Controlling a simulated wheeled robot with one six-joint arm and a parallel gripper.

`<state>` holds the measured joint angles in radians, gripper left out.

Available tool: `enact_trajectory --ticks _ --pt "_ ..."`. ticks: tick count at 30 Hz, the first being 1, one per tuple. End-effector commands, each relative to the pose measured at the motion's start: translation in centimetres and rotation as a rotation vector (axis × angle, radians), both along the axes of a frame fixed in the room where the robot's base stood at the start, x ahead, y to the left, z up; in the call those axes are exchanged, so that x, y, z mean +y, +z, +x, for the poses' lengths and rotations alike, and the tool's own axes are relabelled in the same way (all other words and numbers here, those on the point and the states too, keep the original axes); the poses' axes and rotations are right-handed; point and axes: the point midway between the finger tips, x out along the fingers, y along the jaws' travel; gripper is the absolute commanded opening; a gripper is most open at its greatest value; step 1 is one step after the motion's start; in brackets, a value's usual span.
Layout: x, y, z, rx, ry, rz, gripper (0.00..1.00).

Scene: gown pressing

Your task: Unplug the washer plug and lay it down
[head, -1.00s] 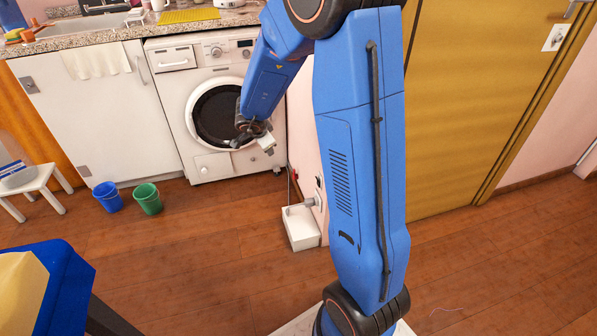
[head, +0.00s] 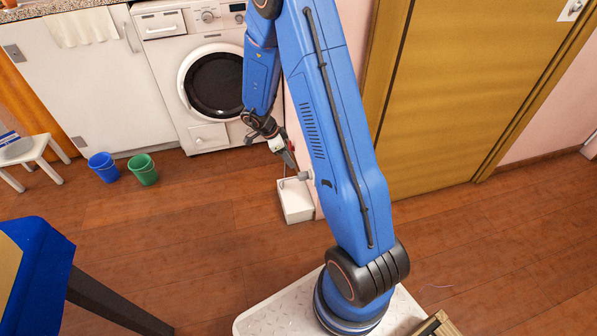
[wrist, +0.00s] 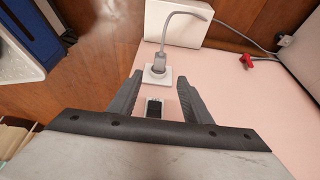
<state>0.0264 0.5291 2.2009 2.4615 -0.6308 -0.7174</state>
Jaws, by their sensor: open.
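The grey washer plug (wrist: 158,64) sits in a white wall socket (wrist: 152,80) on the pink wall. Its grey cord (wrist: 187,14) loops up and off to the right in the wrist view. In the head view the plug (head: 304,176) shows small beside my arm. My gripper (wrist: 160,77) is open and empty. Its two dark fingers point at the wall, one on each side of the socket in the picture, with the plug beyond the tips. In the head view my gripper (head: 290,155) is just above and left of the plug.
A white box (head: 296,205) stands on the floor against the wall below the plug. A small panel with a dark screen (wrist: 154,108) shows between the fingers. A red fitting (wrist: 247,59) is to the right. The washer (head: 212,85) stands behind; open floor lies left.

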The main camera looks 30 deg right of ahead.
Motion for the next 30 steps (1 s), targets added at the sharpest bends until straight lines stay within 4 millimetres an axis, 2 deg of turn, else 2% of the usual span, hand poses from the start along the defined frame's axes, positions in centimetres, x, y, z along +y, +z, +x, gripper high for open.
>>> enact_trajectory --ticks 18,24,30 --pt "-3.6 -9.1 -1.1 0.002 0.001 0.002 0.45" --pt "-4.4 -10.9 -1.3 0.0 0.001 0.0 0.45" --pt "-4.5 -11.5 -1.3 -0.001 0.001 0.001 0.45"
